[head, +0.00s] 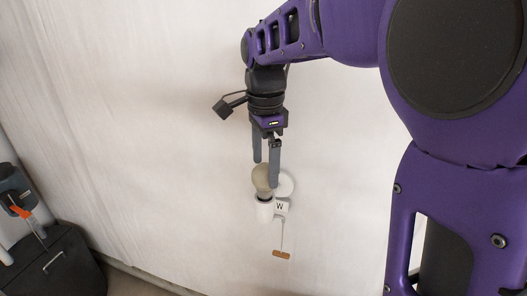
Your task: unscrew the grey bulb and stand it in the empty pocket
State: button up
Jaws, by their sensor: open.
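The grey bulb (262,182) sits upright in a white socket (265,212) on a wall fitting marked "W". My gripper (264,174) is open and points down, with its two grey fingers at the bulb. One finger ends just above the bulb and the other reaches down along its right side. I cannot tell whether either finger touches it. The empty pocket is not visible in this view.
A white round plate (286,186) is behind the fitting, and a small brown piece (281,254) hangs below it. A black case (52,264) with an orange-handled tool (20,211) is at lower left. The pale wall around the fitting is clear.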

jog(key=m, duration=0.8)
jog(key=shift+f, duration=0.1)
jog(key=shift+f+b, duration=1)
jog(key=shift+f, duration=0.7)
